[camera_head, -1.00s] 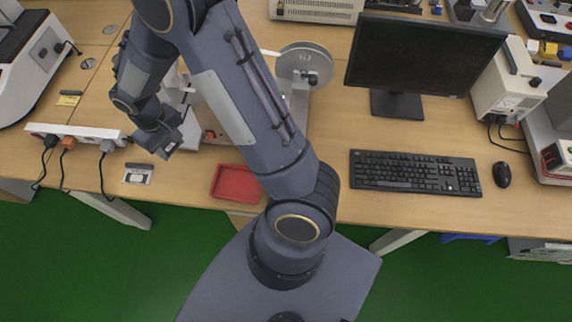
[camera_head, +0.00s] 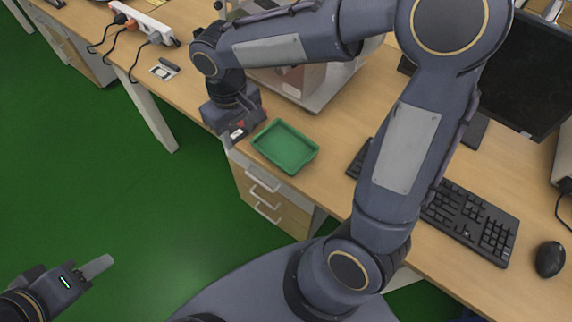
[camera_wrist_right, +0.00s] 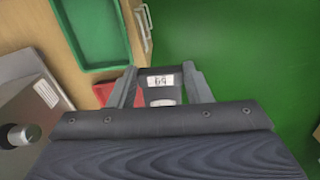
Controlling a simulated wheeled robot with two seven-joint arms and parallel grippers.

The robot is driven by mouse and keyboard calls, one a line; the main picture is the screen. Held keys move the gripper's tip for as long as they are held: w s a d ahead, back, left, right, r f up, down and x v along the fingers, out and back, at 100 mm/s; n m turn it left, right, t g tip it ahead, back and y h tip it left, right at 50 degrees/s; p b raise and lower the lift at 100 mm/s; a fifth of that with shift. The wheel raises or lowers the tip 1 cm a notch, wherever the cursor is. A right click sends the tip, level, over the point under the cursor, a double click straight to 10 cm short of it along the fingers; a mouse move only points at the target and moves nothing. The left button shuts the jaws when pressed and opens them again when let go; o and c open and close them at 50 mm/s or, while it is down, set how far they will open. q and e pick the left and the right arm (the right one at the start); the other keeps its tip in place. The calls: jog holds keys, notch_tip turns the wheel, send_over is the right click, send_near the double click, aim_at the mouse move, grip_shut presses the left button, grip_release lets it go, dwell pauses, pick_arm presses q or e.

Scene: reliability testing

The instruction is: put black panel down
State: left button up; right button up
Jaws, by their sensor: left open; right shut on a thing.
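My right gripper (camera_head: 236,134) is low over the table's front edge, left of the green tray. In the right wrist view its two fingers (camera_wrist_right: 165,92) are shut on the small black panel (camera_wrist_right: 150,71), which has a white number label. The panel's lower part is hidden by the gripper. A red thing, seemingly the red tray (camera_wrist_right: 104,94), shows partly beside the fingers; most of it is hidden. The green tray (camera_head: 286,148) is empty. My left gripper (camera_head: 92,270) is over the green floor at lower left, open and empty.
A small flat piece (camera_head: 163,71) lies near the table edge, by the white power strip (camera_head: 146,24). A grey machine base (camera_head: 318,92) stands behind the trays. The keyboard (camera_head: 470,222) and mouse (camera_head: 550,259) are at right.

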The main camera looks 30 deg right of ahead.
jog(key=shift+s+a+f+b, duration=0.15)
jog(key=shift+s+f+b, duration=0.3)
jog(key=shift+s+b, duration=0.2)
jog(key=shift+s+d, duration=0.1)
jog(key=shift+d, duration=0.15)
send_over(297, 159)
jog(key=a, duration=0.1)
jog(key=shift+n, duration=0.3)
notch_tip(297, 159, down, 8)
jog(key=shift+f+b, duration=0.1)
jog(key=shift+b, duration=0.2)
jog(key=shift+d+f, duration=0.35)
jog(key=shift+f, duration=0.15)
pick_arm(q)
jog(key=shift+f+b, duration=0.35)
jog(key=shift+f, duration=1.75)
pick_arm(e)
jog(key=shift+d+f, duration=0.2)
jog(key=shift+f, duration=1.55)
